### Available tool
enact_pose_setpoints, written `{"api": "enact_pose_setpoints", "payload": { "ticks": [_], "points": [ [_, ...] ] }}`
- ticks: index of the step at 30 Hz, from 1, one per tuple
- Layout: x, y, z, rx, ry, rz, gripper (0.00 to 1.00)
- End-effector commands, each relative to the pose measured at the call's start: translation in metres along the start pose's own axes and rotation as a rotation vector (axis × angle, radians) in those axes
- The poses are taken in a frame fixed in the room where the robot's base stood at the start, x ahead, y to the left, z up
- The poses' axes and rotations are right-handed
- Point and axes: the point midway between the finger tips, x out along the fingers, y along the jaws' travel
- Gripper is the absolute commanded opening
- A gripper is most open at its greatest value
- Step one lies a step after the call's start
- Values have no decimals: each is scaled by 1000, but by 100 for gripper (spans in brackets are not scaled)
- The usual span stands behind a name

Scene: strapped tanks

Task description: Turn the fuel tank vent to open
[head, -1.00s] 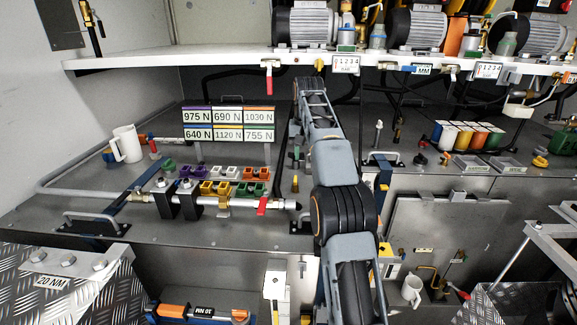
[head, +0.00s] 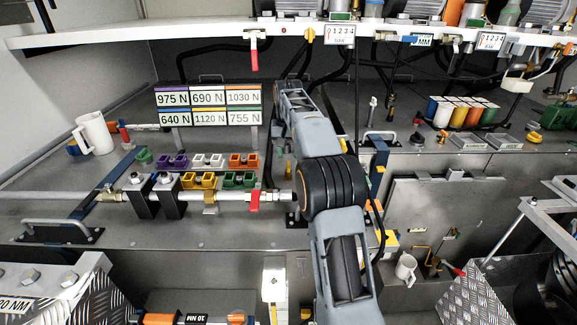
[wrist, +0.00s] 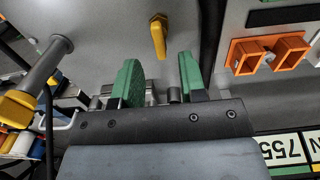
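A small yellow lever (wrist: 158,35) on a grey surface shows in the wrist view. It may be the fuel tank vent, but no label on it is readable. My gripper (wrist: 157,76) has green fingers, spread apart with nothing between them. The lever lies just beyond the fingertips, roughly in line with the gap, and appears untouched. In the head view a small yellow-orange piece (head: 289,168) beside my arm may be the same lever.
An orange clip (wrist: 270,54) is right of the fingers in the wrist view; a bar with a yellow end (wrist: 18,108) is left. In the head view, force labels (head: 208,104) and a pipe with a red-handled valve (head: 254,201) stand left of my arm. A shelf (head: 150,36) crosses above.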

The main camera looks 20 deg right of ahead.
Motion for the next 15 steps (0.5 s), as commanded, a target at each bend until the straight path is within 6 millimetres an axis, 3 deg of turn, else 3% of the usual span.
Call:
{"api": "enact_pose_setpoints", "payload": {
  "ticks": [6, 15],
  "points": [
    [29, 2, 0, 2, -2, 0, 38],
    [43, 2, 0, 4, 0, 0, 38]
  ]
}}
